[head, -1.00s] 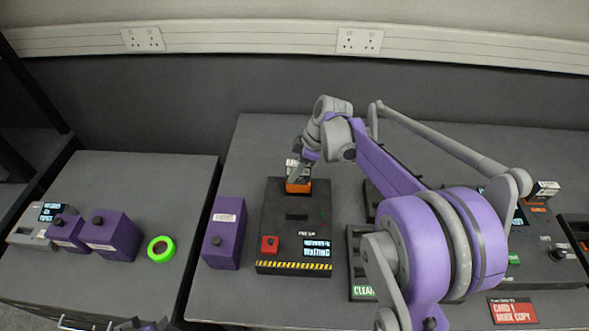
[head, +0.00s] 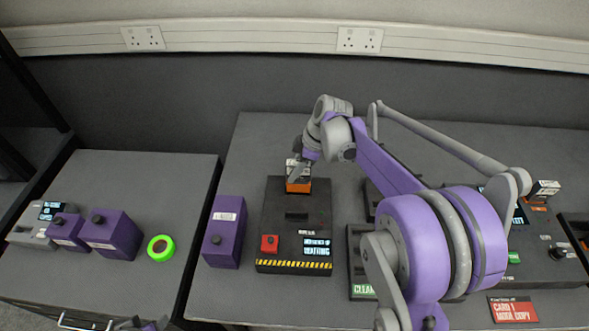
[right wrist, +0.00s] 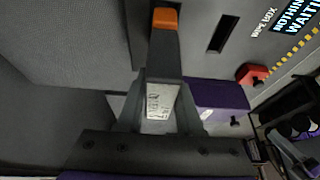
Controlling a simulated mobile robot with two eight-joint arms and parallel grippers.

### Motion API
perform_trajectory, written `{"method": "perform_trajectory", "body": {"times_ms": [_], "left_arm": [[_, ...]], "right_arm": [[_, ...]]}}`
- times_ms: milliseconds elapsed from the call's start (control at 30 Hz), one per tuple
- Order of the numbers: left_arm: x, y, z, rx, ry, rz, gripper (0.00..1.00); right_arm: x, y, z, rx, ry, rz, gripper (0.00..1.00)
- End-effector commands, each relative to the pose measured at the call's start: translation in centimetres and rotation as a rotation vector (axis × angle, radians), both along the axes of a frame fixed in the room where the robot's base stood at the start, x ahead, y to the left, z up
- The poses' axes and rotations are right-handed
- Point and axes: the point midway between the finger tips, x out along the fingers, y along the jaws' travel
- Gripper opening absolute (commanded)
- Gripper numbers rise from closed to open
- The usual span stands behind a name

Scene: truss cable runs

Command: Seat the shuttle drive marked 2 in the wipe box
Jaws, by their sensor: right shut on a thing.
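The wipe box (head: 284,225) is a black unit with a red button, a small lit screen and a hazard stripe along its front. It has a dark slot in its top, also seen in the right wrist view (right wrist: 222,34). My right gripper (head: 297,172) is shut on a dark shuttle drive with an orange end (head: 298,186) and a white label. The drive is held over the box's rear edge, behind the slot. In the right wrist view the drive (right wrist: 165,50) sits between the fingers, orange end outward, apart from the slot. Its number is unreadable.
A purple block (head: 225,232) stands just left of the wipe box. Two more purple blocks (head: 113,235) and a green ring (head: 161,249) are on the left table.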

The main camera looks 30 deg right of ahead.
Motion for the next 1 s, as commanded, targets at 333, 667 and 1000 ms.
{"method": "perform_trajectory", "body": {"times_ms": [333, 667, 1000], "left_arm": [[-0.03, 0.00, -0.11, 0.000, 0.001, 0.000, 0.50], [-0.19, 0.00, -0.58, 0.000, 0.004, 0.000, 0.50], [-0.17, 0.00, -0.54, 0.000, 0.003, 0.000, 0.50]], "right_arm": [[0.00, 0.00, -0.14, 0.000, 0.000, 0.000, 0.00], [-0.01, 0.01, -0.80, 0.000, 0.000, 0.000, 0.00], [0.01, 0.01, -0.75, 0.000, 0.000, 0.000, 0.00]]}}
